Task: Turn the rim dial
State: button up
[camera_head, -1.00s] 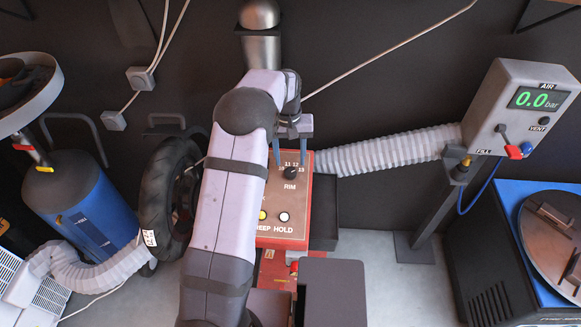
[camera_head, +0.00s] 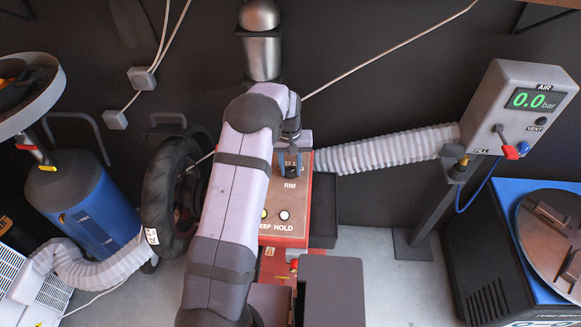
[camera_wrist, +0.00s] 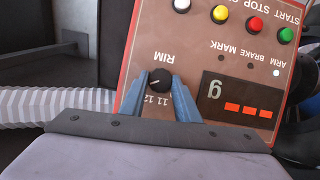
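The rim dial (camera_wrist: 159,80) is a round black knob with a white pointer line, on a red-edged control panel (camera_head: 267,226). It is marked RIM, with numbers such as 11 and 12 beside it. In the wrist view the panel appears upside down, and the pointer is aimed toward the lower left, near the numbers. My gripper (camera_wrist: 162,88) has its two blue fingers on opposite sides of the dial, close in against it. In the head view my gripper (camera_head: 290,169) covers most of the dial and some numbers.
A grey ribbed hose (camera_head: 390,147) runs right to an air gauge box (camera_head: 515,105). A black tyre (camera_head: 160,205) stands left of my arm.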

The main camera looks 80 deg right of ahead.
jog(key=shift+n, duration=0.3)
jog(key=n+g+b, duration=0.1)
jog(key=n, duration=0.1)
jog(key=shift+w+n, duration=0.15)
jog(key=shift+n, duration=0.15)
jog(key=shift+w+a+n+g+h+b, duration=0.1)
jog(key=shift+n+g+h+b, duration=0.3)
jog(key=shift+n, duration=0.6)
jog(key=shift+w+n+g+h+b, duration=0.15)
jog(key=shift+n+g+b, duration=0.3)
jog(key=shift+n, duration=0.55)
jog(key=shift+s, duration=0.1)
jog(key=o, duration=1.1)
jog(key=shift+c, duration=0.2)
jog(key=b+v, duration=0.1)
jog(key=v, duration=0.6)
jog(key=shift+r+b, duration=0.2)
jog(key=shift+b, duration=0.15)
